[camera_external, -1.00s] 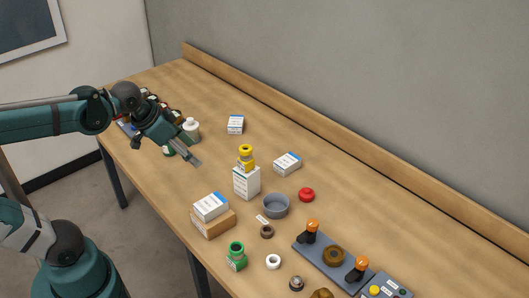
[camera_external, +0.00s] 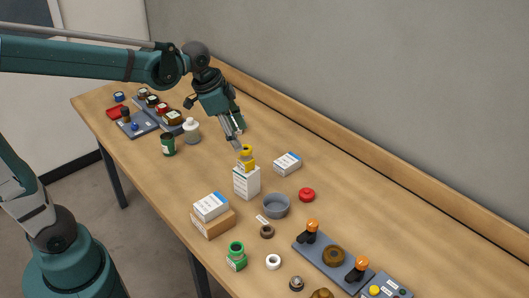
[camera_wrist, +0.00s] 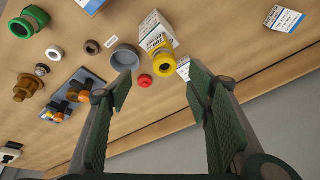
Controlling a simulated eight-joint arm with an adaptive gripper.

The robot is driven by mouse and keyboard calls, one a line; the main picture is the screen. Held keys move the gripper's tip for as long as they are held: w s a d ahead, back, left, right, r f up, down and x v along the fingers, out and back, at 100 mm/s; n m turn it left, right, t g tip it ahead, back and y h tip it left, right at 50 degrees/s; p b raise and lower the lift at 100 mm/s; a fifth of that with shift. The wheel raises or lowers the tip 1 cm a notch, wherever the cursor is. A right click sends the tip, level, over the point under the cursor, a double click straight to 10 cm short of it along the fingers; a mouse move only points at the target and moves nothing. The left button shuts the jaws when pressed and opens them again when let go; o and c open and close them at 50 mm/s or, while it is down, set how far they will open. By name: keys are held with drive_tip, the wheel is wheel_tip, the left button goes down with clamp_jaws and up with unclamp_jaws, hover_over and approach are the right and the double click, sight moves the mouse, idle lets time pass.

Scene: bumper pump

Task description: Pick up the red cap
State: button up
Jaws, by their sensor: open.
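The red cap (camera_external: 307,195) lies on the table, right of the grey bowl (camera_external: 276,206). In the wrist view the red cap (camera_wrist: 145,81) shows beyond and between my fingertips, near the bowl (camera_wrist: 124,58). My gripper (camera_external: 238,142) is open and empty, above the table. In the outside view it appears just above and left of the yellow bottle (camera_external: 246,162), up-left of the cap. The wrist view shows my gripper's two fingers (camera_wrist: 160,72) spread wide. The cap is fully visible in both views.
The yellow bottle stands on a white box (camera_external: 246,183). A blue-topped white box (camera_external: 287,163) lies behind the cap. An orange-knobbed panel (camera_external: 333,263) is in front of it. A wooden ledge (camera_external: 360,166) runs along the wall. The table right of the cap is clear.

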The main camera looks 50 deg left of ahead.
drive_tip(key=w+d+f+m+g+p, duration=0.1)
drive_tip(key=w+d+m+p, duration=0.4)
drive_tip(key=w, duration=0.4)
drive_tip(key=m+g+p, duration=0.2)
drive_tip(key=m+p, duration=0.1)
drive_tip(key=p, duration=0.2)
hover_over(307, 189)
drive_tip(key=a, duration=0.1)
wheel_tip(307, 189, down, 7)
drive_tip(key=shift+h, duration=0.3)
wheel_tip(307, 189, down, 8)
drive_tip(key=shift+r+b, duration=0.2)
drive_tip(key=shift+b, duration=0.1)
drive_tip(key=shift+s+f, duration=0.1)
drive_tip(key=shift+f, duration=0.15)
drive_tip(key=shift+f, duration=0.1)
drive_tip(key=shift+d+f, duration=0.2)
drive_tip(key=shift+f, duration=0.95)
drive_tip(key=shift+d+f, duration=0.2)
drive_tip(key=shift+f, duration=1.1)
drive_tip(key=shift+d+f, duration=0.2)
drive_tip(key=shift+f, duration=1.1)
